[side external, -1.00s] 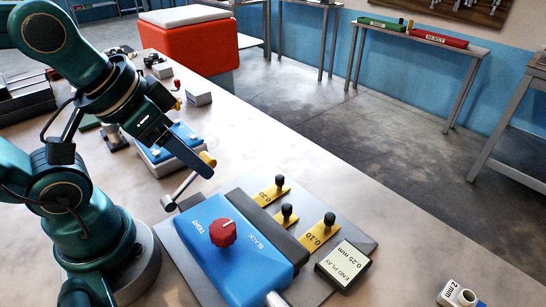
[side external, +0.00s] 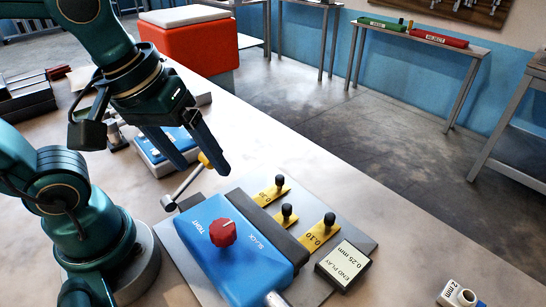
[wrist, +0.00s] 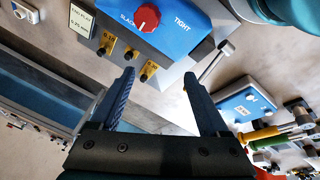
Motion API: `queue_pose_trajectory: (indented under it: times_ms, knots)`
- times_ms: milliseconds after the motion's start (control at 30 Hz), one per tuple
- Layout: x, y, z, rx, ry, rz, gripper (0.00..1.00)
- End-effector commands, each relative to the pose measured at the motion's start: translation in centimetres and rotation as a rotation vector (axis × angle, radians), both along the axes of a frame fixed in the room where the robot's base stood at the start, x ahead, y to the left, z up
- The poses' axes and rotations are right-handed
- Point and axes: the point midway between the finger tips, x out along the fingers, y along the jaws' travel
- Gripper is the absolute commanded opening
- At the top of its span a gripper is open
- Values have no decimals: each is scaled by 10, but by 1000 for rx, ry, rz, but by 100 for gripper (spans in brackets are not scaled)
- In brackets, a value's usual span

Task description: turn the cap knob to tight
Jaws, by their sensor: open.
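The red cap knob (side external: 222,233) sits on the sloped blue housing (side external: 252,268), which is lettered TIGHT and SLACK. The knob's white pointer line lies between the two words. The knob also shows near the top of the wrist view (wrist: 147,17). My gripper (side external: 205,167) is open and empty, its two dark fingers well apart. It is above and behind the housing, apart from the knob. In the wrist view my gripper (wrist: 159,75) has nothing between its fingertips, and the knob lies beyond them.
Yellow gauges with black knobs (side external: 287,216) stand beside the housing, with an END PLAY 0.25 mm block (side external: 343,264). Another blue unit (side external: 160,145) sits behind. Bench front right is mostly clear.

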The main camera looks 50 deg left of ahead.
Motion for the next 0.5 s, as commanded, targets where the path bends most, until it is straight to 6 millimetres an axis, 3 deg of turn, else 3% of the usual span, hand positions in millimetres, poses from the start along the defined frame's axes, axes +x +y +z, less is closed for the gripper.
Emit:
queue_pose_trajectory:
  times_ms: [200, 500]
  knots:
    - [2, -32, -14, -41, 220, 166, 79]
    - [-4, -53, -34, 14, 338, 109, 79]
